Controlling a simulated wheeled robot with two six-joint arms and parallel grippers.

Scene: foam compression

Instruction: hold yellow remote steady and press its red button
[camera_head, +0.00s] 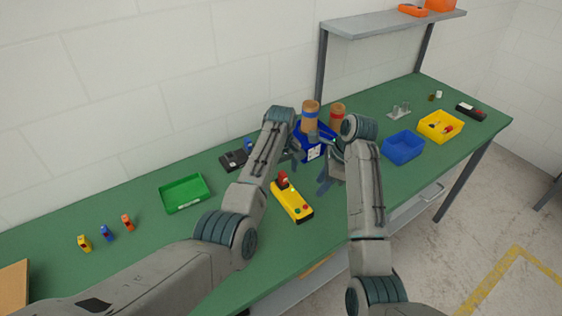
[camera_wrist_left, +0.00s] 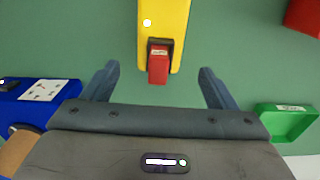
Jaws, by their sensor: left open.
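A blue box with a white label (camera_head: 314,153) and brown cylinders (camera_head: 310,115) stand just behind the grippers. A green tray (camera_head: 184,194) is at left, a blue bin (camera_head: 403,147) and yellow bin (camera_head: 440,126) at right.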

